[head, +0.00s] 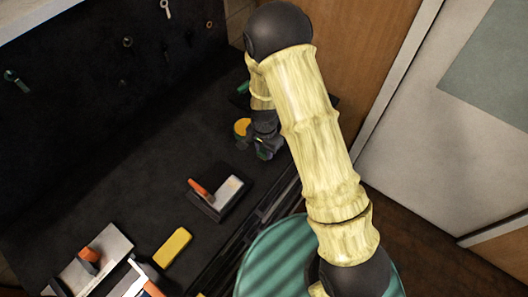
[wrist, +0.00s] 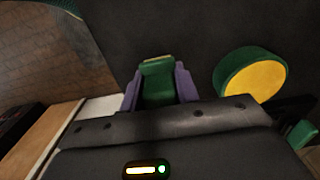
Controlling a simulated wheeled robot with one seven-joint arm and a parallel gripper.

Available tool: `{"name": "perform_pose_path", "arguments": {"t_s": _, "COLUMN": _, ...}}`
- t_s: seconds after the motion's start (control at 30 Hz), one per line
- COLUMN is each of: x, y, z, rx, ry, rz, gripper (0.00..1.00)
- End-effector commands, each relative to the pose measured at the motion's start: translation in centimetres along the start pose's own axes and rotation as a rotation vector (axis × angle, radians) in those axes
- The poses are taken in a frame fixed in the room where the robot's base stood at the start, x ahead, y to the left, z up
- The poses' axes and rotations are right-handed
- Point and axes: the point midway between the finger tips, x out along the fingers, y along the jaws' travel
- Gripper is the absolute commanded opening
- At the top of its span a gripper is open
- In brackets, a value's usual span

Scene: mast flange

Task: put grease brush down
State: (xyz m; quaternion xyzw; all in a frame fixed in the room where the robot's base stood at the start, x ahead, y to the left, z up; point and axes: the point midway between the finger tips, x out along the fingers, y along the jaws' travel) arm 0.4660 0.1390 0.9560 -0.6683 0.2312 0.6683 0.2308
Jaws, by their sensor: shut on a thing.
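In the wrist view my gripper (wrist: 158,72) has its two purple fingers closed on a green block-like piece with a yellowish far edge, which I take to be the grease brush (wrist: 157,86). Only this part of the brush shows; its bristles and the rest are hidden behind the gripper body. In the head view the dark wrist end of my arm is over the right side of the black bench (head: 150,160). The held brush cannot be made out clearly there. Whether the brush touches the bench cannot be told.
A round green tin with a yellow face (wrist: 258,78) is close right of my gripper; the head view shows it too (head: 241,127). An orange-handled tool (head: 215,193), a yellow block (head: 173,247) and a trowel (head: 92,260) lie nearer. Bench between is clear.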

Motion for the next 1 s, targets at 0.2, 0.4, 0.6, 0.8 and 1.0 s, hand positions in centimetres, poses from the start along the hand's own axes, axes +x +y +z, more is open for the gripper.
{"name": "perform_pose_path", "arguments": {"t_s": 0.2, "x": 2.0, "y": 0.0, "z": 0.0, "rx": -0.001, "ry": 0.000, "rz": 0.000, "gripper": 0.06}}
{"name": "perform_pose_path", "arguments": {"t_s": 0.4, "x": 2.0, "y": -0.1, "z": 0.2, "rx": -0.004, "ry": 0.001, "rz": -0.001, "gripper": 0.06}}
{"name": "perform_pose_path", "arguments": {"t_s": 0.6, "x": 2.3, "y": -0.2, "z": 0.2, "rx": -0.005, "ry": 0.001, "rz": -0.001, "gripper": 0.37}}
{"name": "perform_pose_path", "arguments": {"t_s": 0.8, "x": 2.3, "y": -0.1, "z": 0.1, "rx": -0.003, "ry": 0.000, "rz": -0.001, "gripper": 0.53}}
{"name": "perform_pose_path", "arguments": {"t_s": 1.0, "x": 2.1, "y": -0.1, "z": 0.1, "rx": -0.003, "ry": 0.001, "rz": -0.001, "gripper": 0.53}}
